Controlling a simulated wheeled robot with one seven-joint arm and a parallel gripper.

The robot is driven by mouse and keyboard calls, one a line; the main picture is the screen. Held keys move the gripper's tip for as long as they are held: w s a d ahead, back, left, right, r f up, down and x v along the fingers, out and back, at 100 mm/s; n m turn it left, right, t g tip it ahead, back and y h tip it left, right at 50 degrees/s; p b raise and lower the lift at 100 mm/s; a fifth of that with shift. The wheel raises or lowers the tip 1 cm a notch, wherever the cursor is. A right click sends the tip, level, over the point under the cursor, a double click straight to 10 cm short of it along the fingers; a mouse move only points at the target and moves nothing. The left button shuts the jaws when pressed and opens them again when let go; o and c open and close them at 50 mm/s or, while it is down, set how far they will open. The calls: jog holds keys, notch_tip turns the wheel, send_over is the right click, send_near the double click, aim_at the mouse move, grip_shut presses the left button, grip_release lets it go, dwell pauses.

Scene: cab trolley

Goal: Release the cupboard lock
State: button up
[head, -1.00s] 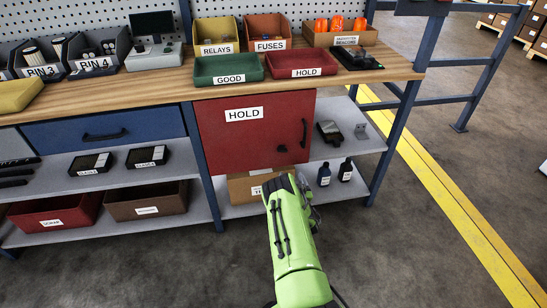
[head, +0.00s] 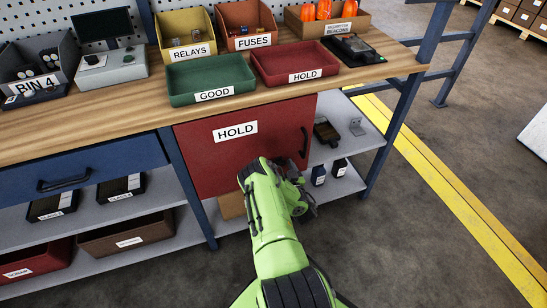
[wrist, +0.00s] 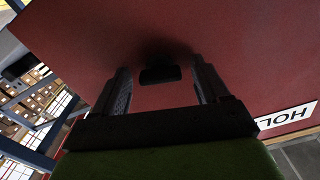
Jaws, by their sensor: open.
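The red cupboard door (head: 215,160) with the HOLD label is closed under the bench; it fills most of the wrist view (wrist: 230,45). The lock, a small black turn-piece (wrist: 160,75), sticks out from the door in the wrist view. My gripper (wrist: 158,88) is open, with one finger on each side of the lock. I cannot tell whether either finger touches it.
The wooden bench top (head: 110,110) overhangs the cupboard and carries a green GOOD tray (head: 213,98) and a red HOLD tray (head: 305,76). To the right is an open shelf with black bottles (head: 318,175).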

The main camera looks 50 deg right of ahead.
jog(key=c, duration=1.1)
jog(key=shift+o, duration=0.3)
jog(key=n, duration=0.3)
jog(key=o, duration=1)
jog(key=shift+o, duration=0.2)
